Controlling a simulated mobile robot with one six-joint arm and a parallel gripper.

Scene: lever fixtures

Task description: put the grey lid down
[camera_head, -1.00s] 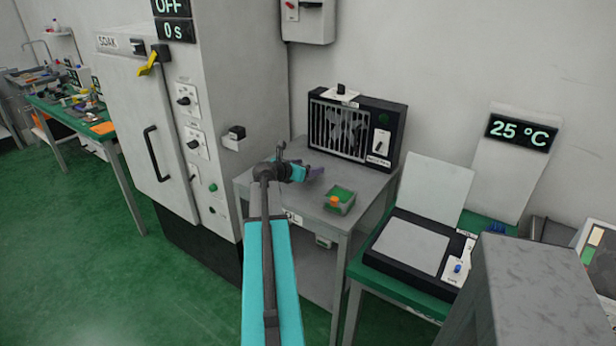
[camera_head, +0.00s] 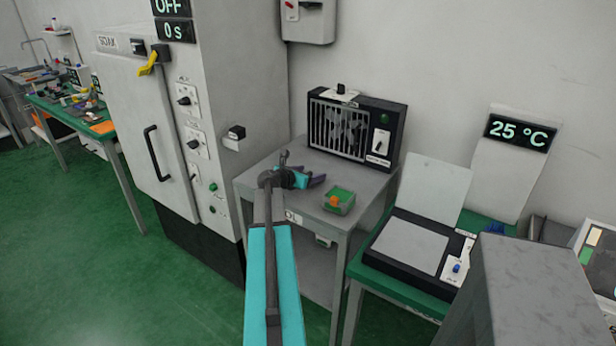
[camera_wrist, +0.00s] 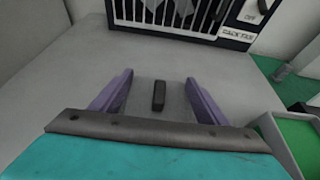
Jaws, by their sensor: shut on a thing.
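The lid is flat and has a short black bar handle (camera_wrist: 159,96) on top. Its grey nearly matches the table, and whether it touches the tabletop is hard to tell. In the head view the lid cannot be made out.
The grey table (camera_head: 275,178) has a black fan unit (camera_head: 352,128) with a grille at its back. A green open box (camera_head: 340,203) with an orange item is to the gripper's right. A tall grey cabinet (camera_head: 245,80) stands left. The table's left front is bare.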

